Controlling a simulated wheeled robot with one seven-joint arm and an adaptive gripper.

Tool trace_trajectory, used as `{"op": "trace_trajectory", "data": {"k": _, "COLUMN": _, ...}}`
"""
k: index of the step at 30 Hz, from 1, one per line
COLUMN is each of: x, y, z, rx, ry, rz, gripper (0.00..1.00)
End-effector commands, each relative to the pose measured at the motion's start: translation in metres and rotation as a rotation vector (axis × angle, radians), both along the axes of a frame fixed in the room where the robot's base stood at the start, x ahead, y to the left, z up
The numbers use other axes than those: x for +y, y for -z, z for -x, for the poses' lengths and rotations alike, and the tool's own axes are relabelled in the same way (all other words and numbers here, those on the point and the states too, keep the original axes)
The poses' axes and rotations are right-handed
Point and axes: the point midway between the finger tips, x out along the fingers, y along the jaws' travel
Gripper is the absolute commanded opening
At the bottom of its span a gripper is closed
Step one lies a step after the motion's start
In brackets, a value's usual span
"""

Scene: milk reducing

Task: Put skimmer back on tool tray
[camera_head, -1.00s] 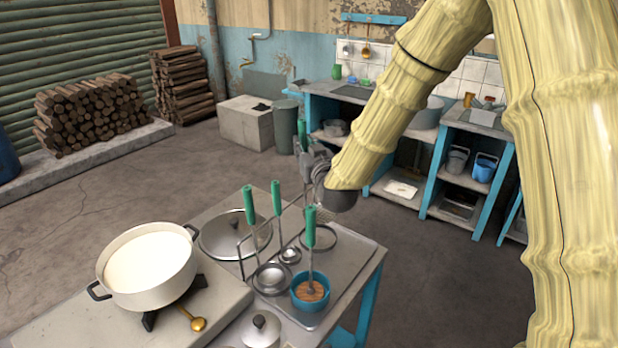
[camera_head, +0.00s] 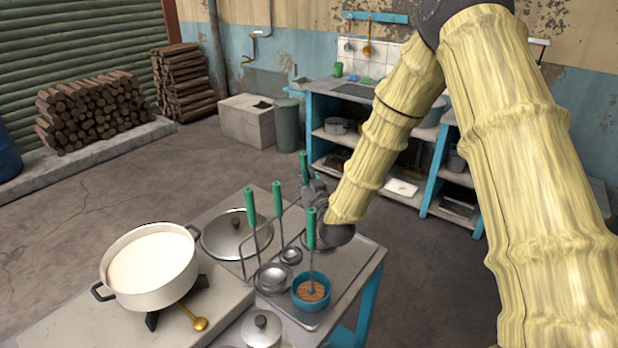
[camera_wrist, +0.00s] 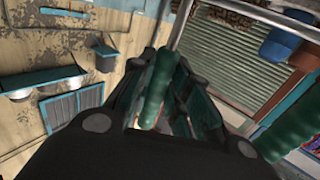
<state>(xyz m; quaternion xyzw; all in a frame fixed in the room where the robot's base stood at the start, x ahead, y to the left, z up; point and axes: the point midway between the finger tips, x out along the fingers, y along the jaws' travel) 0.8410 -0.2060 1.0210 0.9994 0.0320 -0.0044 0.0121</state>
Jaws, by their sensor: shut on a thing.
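My gripper (camera_head: 308,188) is low over the far side of the metal tool tray (camera_head: 352,268). It is shut on the green handle of the skimmer (camera_head: 303,162), which stands roughly upright. In the wrist view the green handle (camera_wrist: 158,88) lies between the dark fingers.
Green-handled tools (camera_head: 250,208) stand close by at the wire rack. Another stands in a blue bowl (camera_head: 311,291) on the tray. A pot of milk (camera_head: 150,265) is at left, a lid (camera_head: 236,234) behind the rack.

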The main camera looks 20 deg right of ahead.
Motion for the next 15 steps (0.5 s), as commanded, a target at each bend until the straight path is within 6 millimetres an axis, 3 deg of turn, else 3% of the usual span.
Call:
{"op": "trace_trajectory", "data": {"k": 12, "x": 0.0005, "y": 0.0056, "z": -0.0002, "rx": -0.001, "ry": 0.000, "rz": 0.000, "gripper": 0.00}}
{"op": "trace_trajectory", "data": {"k": 13, "x": 0.0004, "y": 0.0056, "z": -0.0001, "rx": -0.001, "ry": 0.000, "rz": 0.000, "gripper": 0.20}}
{"op": "trace_trajectory", "data": {"k": 15, "x": 0.0002, "y": 0.0048, "z": 0.0000, "rx": -0.001, "ry": 0.000, "rz": 0.000, "gripper": 0.33}}
